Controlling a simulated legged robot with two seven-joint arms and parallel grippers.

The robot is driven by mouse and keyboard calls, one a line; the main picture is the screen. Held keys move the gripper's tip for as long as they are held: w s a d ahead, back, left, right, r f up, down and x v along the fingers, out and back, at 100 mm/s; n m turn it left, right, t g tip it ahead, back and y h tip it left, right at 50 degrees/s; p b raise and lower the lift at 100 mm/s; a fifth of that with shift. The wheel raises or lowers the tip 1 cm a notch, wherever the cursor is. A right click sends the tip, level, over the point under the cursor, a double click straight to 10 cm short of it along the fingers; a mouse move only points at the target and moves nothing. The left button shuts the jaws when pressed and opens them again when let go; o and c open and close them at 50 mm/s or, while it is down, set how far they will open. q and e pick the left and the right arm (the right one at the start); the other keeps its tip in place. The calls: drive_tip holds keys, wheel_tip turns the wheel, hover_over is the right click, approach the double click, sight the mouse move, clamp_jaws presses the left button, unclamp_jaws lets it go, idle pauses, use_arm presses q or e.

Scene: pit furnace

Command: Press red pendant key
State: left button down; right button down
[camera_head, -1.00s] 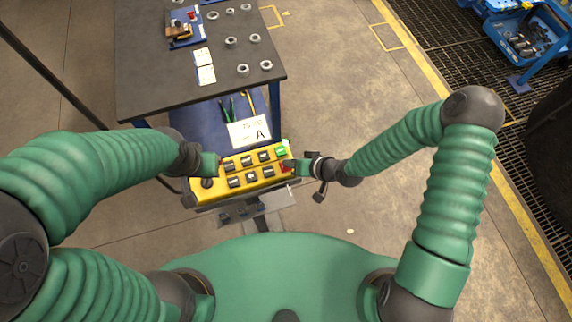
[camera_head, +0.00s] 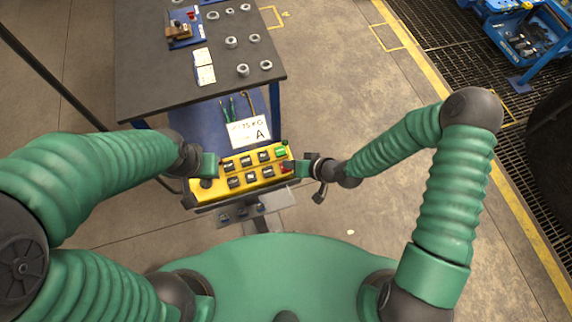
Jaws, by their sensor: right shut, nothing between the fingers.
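The yellow pendant (camera_head: 239,186) lies in the middle of the head view with two rows of black keys, a green key (camera_head: 281,152) at its upper right and the red key (camera_head: 286,166) just below. My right gripper (camera_head: 293,166) is shut and empty, its tip at the red key and partly covering it; I cannot tell whether the key is pushed in. My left gripper (camera_head: 209,166) is at the pendant's left end, by a black knob (camera_head: 206,183); its fingers are too small and hidden to judge.
A dark table (camera_head: 150,85) with several metal rings, white cards (camera_head: 204,66) and a blue fixture (camera_head: 185,40) stands beyond the pendant. A white sign (camera_head: 248,131) sits behind the pendant. The floor to the right is clear up to a yellow line and grating.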

drive_tip(key=shift+f, duration=0.1)
drive_tip(key=shift+a, duration=0.1)
drive_tip(key=shift+a+r+p, duration=0.15)
drive_tip(key=shift+r+p, duration=0.45)
drive_tip(key=shift+r, duration=0.3)
drive_tip(key=shift+a, duration=0.15)
wheel_tip(320, 180, up, 5)
drive_tip(key=p, duration=0.4)
drive_tip(key=shift+r, duration=0.1)
